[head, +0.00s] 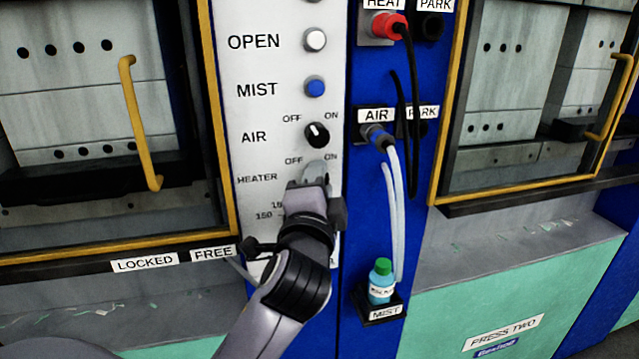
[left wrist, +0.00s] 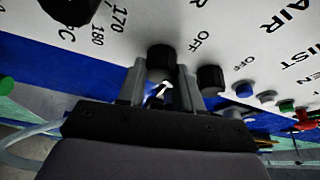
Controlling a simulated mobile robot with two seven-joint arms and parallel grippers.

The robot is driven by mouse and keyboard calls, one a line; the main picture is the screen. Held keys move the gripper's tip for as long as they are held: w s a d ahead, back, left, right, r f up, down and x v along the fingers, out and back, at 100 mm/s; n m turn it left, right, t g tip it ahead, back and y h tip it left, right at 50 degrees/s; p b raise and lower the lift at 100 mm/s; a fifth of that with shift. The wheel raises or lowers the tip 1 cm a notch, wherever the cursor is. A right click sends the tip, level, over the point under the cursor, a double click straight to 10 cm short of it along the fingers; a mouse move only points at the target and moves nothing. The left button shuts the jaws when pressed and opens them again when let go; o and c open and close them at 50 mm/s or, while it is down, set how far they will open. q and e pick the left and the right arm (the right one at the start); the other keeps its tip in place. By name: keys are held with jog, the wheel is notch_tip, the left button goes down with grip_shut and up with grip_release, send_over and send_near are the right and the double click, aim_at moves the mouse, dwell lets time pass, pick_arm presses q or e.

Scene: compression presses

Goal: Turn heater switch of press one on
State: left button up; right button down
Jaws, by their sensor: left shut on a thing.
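The white control panel (head: 272,110) of the press at left carries a HEATER row with OFF and ON marks. My left gripper (head: 314,172) is at that row and covers the heater switch in the head view. In the left wrist view the heater switch is a round black knob (left wrist: 160,58) between the two fingertips of my left gripper (left wrist: 161,75), which is shut on it. The knob's pointer cannot be made out. Just above, the black AIR knob (head: 317,135) is clear of the fingers; it also shows in the left wrist view (left wrist: 210,78). My right gripper is not in view.
A temperature dial (left wrist: 70,8) sits close beside the gripper. OPEN (head: 315,40) and MIST (head: 315,88) buttons are higher up. Hoses and a mist bottle (head: 381,281) are at right on the blue column. A yellow door handle (head: 141,125) juts out at left.

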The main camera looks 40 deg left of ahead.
pick_arm(q)
jog(key=o, duration=1)
jog(key=shift+o, duration=0.2)
jog(key=shift+s, duration=0.1)
jog(key=b+v, duration=0.1)
jog(key=v, duration=0.6)
